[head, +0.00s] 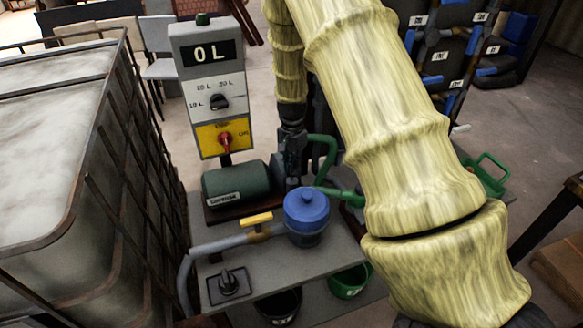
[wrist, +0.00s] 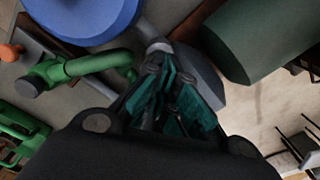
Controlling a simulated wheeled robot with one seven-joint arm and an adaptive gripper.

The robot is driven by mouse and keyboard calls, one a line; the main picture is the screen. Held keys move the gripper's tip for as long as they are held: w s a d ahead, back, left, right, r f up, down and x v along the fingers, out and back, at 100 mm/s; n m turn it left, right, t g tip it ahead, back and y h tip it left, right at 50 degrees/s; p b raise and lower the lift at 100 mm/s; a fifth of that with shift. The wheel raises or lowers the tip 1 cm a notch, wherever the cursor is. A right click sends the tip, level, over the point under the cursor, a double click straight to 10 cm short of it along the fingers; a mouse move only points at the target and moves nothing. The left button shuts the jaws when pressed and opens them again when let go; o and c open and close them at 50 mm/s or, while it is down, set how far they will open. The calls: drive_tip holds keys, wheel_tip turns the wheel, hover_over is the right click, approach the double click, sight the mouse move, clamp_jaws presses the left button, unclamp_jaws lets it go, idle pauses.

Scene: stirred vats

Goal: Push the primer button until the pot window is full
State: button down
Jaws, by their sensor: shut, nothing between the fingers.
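The blue lidded pot (head: 307,212) stands on the grey bench (head: 325,262); no window on it can be made out from here. I cannot clearly pick out the primer button. A black knob on a square plate (head: 230,283) sits at the front left of the bench. My gripper (head: 293,176) is shut and empty, pointing down behind the pot, between it and the green motor (head: 236,188). In the wrist view, the teal fingers (wrist: 178,112) are together, with the pot (wrist: 82,16) at upper left and the motor (wrist: 265,35) at upper right. Contact cannot be told.
A control box (head: 207,85) reads "0 L", with a red switch (head: 225,138). A pipe with a yellow-handled valve (head: 257,219) runs left of the pot. A caged tank (head: 70,190) closes the left side. A green nozzle (head: 345,196) lies right; buckets (head: 349,283) stand below.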

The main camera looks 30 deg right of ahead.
drive_tip(key=shift+f, duration=0.75)
drive_tip(key=shift+r+p, duration=1.3)
drive_tip(key=shift+r, duration=0.6)
drive_tip(key=shift+f, duration=0.15)
drive_tip(key=shift+f+b, duration=0.75)
drive_tip(key=shift+f, duration=1)
drive_tip(key=shift+r+p, duration=1.5)
drive_tip(key=shift+r, duration=0.4)
drive_tip(key=shift+f, duration=0.15)
